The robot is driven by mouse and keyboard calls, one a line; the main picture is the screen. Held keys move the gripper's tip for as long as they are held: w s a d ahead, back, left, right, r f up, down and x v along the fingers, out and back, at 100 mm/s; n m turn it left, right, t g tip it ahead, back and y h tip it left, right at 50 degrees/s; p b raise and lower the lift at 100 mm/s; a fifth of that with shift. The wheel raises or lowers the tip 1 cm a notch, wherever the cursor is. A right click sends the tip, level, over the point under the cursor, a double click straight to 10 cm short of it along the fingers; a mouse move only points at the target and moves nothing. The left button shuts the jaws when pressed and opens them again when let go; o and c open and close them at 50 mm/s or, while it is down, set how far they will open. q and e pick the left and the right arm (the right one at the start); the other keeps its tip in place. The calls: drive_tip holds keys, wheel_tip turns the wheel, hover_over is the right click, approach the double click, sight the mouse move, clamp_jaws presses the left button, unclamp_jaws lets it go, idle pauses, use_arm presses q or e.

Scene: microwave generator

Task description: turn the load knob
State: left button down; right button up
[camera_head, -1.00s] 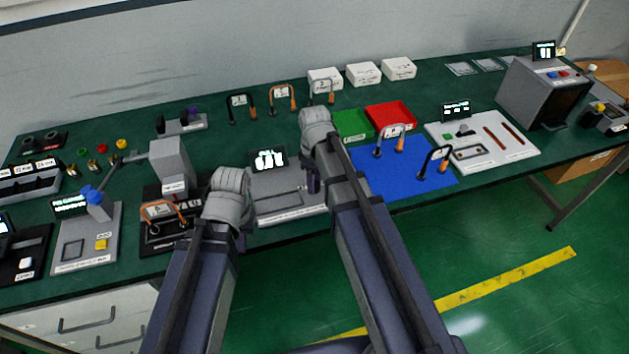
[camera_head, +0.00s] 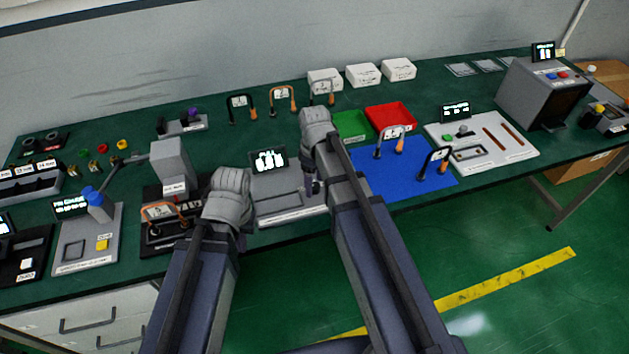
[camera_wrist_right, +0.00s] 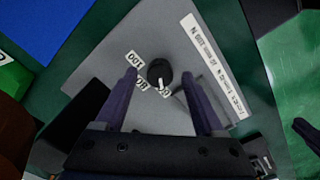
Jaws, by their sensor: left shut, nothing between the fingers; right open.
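The load knob (camera_wrist_right: 159,72) is a round black knob with a white pointer mark on a light grey panel (camera_wrist_right: 120,45), seen in the right wrist view. White labels lie beside it, partly covered. My right gripper (camera_wrist_right: 159,77) is open, with one dark finger on each side of the knob; I cannot tell whether they touch it. In the head view my right gripper (camera_head: 312,185) points down at the right edge of a grey unit (camera_head: 275,190) with a lit display, and it hides the knob. My left gripper (camera_head: 230,198) is shut and empty, its fingers mostly hidden by the wrist.
A blue mat (camera_head: 385,178) with handled tools lies right of my right arm, with green (camera_head: 350,124) and red (camera_head: 390,117) trays behind. A grey block (camera_head: 170,165) and an orange-handled tool (camera_head: 160,212) stand left of my left gripper.

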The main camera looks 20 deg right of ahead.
sight(314, 186)
wheel_tip(314, 186, up, 7)
drive_tip(key=p, duration=0.7)
drive_tip(key=shift+r, duration=0.2)
drive_tip(key=s+a+m+h, duration=0.1)
drive_tip(key=s+a+m, duration=0.4)
drive_tip(key=s+a, duration=0.5)
drive_tip(key=s, duration=0.4)
drive_tip(key=shift+s+a+m, duration=0.35)
drive_tip(key=shift+m, duration=0.05)
